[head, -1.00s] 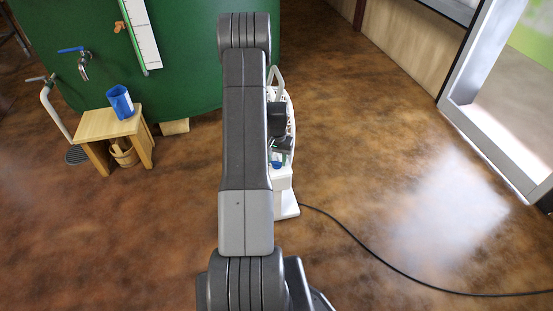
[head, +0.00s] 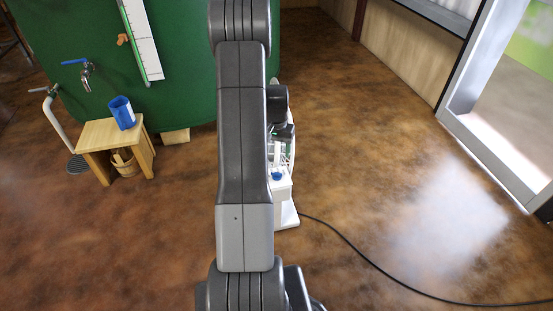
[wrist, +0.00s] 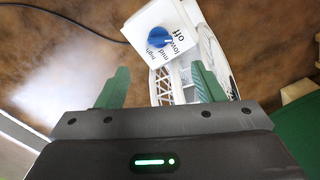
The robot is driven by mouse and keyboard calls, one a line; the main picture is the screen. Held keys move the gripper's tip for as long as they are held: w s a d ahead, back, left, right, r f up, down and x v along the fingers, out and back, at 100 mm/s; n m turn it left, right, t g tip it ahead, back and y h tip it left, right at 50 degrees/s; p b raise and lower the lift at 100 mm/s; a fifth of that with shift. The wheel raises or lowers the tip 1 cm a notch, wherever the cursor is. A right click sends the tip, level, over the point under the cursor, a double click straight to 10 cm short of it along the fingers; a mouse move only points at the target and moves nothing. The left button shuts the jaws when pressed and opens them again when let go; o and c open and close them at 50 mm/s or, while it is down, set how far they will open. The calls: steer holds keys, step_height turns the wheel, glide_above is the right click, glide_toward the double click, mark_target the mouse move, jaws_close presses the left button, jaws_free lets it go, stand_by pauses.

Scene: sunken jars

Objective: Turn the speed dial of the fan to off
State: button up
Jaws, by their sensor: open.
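The white fan (head: 284,211) stands on the floor, partly hidden behind my arm in the head view. Its blue speed dial (head: 277,176) shows just right of the arm. In the wrist view the dial (wrist: 158,37) sits on a white control box (wrist: 150,18) with the labels off, low, mid and high beside it. I cannot tell clearly which label the dial points at. My gripper (wrist: 160,67) is open and empty, its two green fingers spread apart. The dial appears between and beyond the fingertips, with no contact visible. The fan's white grille (wrist: 187,92) shows between the fingers.
A black cord (head: 365,255) runs from the fan across the floor to the right. A wooden stool (head: 98,135) with a blue cup (head: 122,112) stands left, before a green tank (head: 175,65). The floor right of the fan is open up to a door frame (head: 490,130).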

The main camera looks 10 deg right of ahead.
mark_target(277, 173)
step_height(277, 173, up, 3)
steer(key=shift+f, duration=0.1)
steer(key=shift+f, duration=0.1)
step_height(277, 173, down, 14)
steer(key=shift+r+b, duration=0.1)
steer(key=shift+b, duration=0.85)
steer(key=shift+r, duration=0.1)
steer(key=shift+r, duration=0.1)
